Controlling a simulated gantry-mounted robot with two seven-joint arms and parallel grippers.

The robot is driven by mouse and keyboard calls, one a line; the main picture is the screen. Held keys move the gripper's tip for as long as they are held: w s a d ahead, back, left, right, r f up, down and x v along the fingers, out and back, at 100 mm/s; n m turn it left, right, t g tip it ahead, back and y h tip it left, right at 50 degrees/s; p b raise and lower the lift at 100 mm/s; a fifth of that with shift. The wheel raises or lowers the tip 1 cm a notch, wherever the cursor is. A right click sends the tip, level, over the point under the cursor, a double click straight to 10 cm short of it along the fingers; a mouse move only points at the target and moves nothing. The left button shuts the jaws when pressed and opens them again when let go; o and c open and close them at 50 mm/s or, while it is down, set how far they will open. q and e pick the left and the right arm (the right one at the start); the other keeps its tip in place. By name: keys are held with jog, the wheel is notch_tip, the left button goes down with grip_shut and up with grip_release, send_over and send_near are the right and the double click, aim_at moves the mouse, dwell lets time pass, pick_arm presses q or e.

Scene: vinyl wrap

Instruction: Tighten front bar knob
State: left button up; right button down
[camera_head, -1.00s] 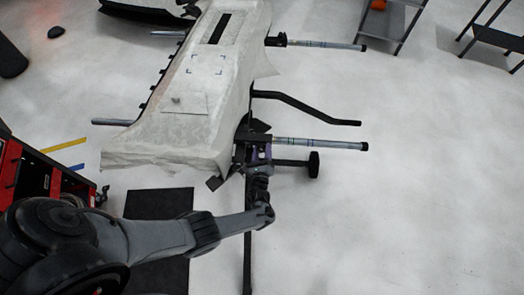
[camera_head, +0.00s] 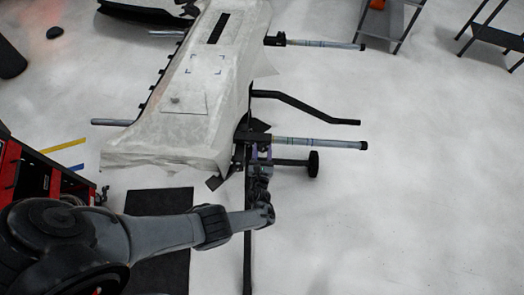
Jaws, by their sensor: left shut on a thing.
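The front bar (camera_head: 318,144) is a grey metal tube with a black end cap, sticking out to the right from the near end of the stand. My left gripper (camera_head: 260,155) is at the stand's frame, just below the bar's inner end. Its purple-tinted fingers point up toward the bar's black clamp. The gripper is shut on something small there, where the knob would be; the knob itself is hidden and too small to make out. My right gripper is out of view.
A white covered panel (camera_head: 200,75) lies on the stand. A second bar (camera_head: 320,44) and a bent black rod (camera_head: 305,105) stick out right. A wheel (camera_head: 313,164) is below the front bar. A red cart (camera_head: 40,180) stands left. The right floor is clear.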

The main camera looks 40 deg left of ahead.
pick_arm(q)
jog(key=shift+f, duration=0.1)
dwell(0.3)
jog(key=o, duration=0.7)
jog(key=shift+c, duration=0.2)
jog(key=o, duration=0.4)
jog(key=shift+w+a, duration=0.1)
